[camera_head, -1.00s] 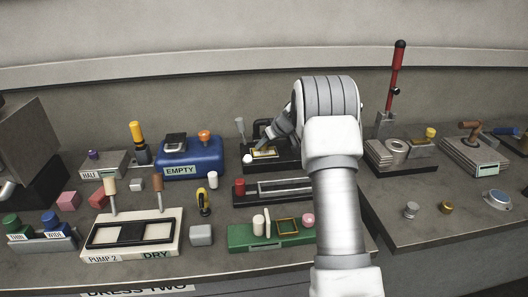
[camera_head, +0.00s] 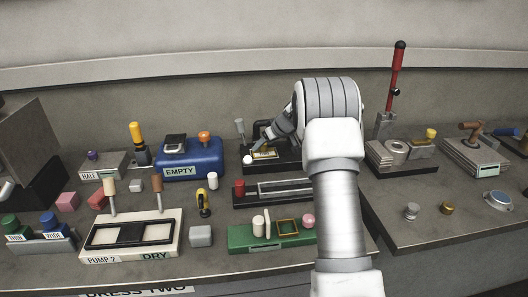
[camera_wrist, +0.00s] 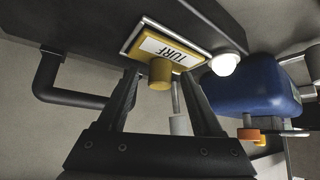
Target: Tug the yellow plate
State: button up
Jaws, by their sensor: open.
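The yellow plate (camera_wrist: 185,57) carries a white TURF label and a round yellow knob (camera_wrist: 160,73), set in a pale frame on a black block. In the head view the plate (camera_head: 264,154) shows small on the black block at the back, partly behind my gripper (camera_head: 268,138). In the wrist view my gripper (camera_wrist: 159,76) is open, its two dark fingers reaching to either side of the knob. Gaps show between the fingers and the knob, and nothing is held. How deep the fingertips reach past the knob is hard to tell.
A white round button (camera_wrist: 226,63) sits close beside the plate. A grey-tipped lever (camera_head: 240,128) stands on the same block. The blue EMPTY box (camera_head: 190,160) is to the left. A long slotted black fixture (camera_head: 250,194) lies in front.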

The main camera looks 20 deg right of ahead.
jog(key=shift+s, duration=0.1)
jog(key=v, duration=1.7)
jog(key=s+a+r+m+g+p, duration=0.1)
jog(key=s+a+r+p, duration=0.1)
jog(key=s+a+r, duration=0.45)
jog(key=s+a+r+g+p, duration=0.15)
jog(key=s+a+r, duration=0.25)
jog(key=s+a, duration=0.4)
jog(key=s+a+m+h+p, duration=0.1)
jog(key=s+a+p, duration=0.1)
jog(key=s, duration=0.9)
jog(key=s+a+m+h+p, duration=0.1)
jog(key=s+p, duration=0.1)
jog(key=s, duration=0.8)
jog(key=shift+s+a+m+h, duration=0.3)
jog(key=shift+s+a+m, duration=0.05)
jog(key=shift+m, duration=0.05)
jog(key=shift+t, duration=0.25)
